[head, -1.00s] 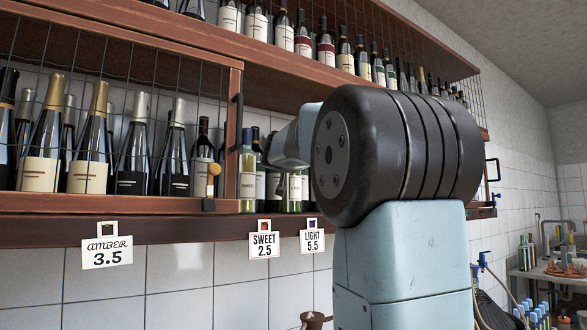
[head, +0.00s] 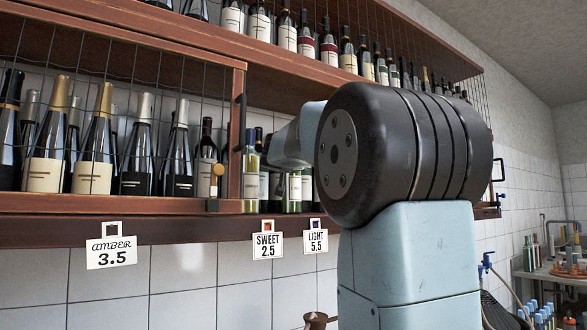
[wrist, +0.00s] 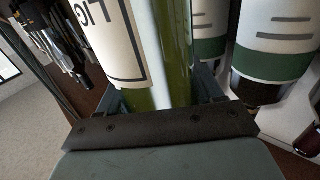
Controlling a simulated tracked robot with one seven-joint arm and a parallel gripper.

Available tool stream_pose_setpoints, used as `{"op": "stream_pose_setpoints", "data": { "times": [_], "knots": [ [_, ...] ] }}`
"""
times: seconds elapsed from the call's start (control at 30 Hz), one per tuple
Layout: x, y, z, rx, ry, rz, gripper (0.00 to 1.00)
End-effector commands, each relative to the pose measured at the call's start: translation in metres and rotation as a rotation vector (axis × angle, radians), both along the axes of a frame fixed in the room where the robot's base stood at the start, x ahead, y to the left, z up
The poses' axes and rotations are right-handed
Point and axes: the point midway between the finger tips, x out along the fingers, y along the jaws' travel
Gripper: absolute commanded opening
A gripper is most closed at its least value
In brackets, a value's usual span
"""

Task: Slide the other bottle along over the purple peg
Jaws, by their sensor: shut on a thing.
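In the wrist view, my gripper (wrist: 160,98) is shut on a yellow-green glass bottle (wrist: 176,50). In the head view my arm hides the gripper and much of the held bottle. A yellow-green bottle (head: 251,180) stands on the lower shelf beside the wooden post. The purple peg (head: 315,223) shows small in the opening of the "LIGHT 5.5" tag (head: 316,241) on the shelf's front edge.
"SWEET 2.5" (head: 267,245) and "AMBER 3.5" (head: 111,252) tags hang further left on the shelf edge (head: 180,230). Dark bottles (head: 46,150) stand behind wire mesh at left. Green-banded bottles (wrist: 275,45) stand close to the right of the held one in the wrist view.

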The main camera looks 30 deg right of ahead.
Motion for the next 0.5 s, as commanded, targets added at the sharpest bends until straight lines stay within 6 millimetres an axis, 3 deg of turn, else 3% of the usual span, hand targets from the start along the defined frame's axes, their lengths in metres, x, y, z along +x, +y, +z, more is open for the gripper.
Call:
{"op": "stream_pose_setpoints", "data": {
  "times": [0.23, 0.27, 0.5],
  "knots": [
    [-0.0001, 0.0010, 0.0005, 0.000, -0.001, 0.001, 0.03],
    [-0.0001, 0.0010, 0.0005, 0.000, -0.001, 0.001, 0.68],
    [-0.0001, 0.0007, 0.0002, 0.001, -0.001, 0.000, 0.91]
  ]
}}
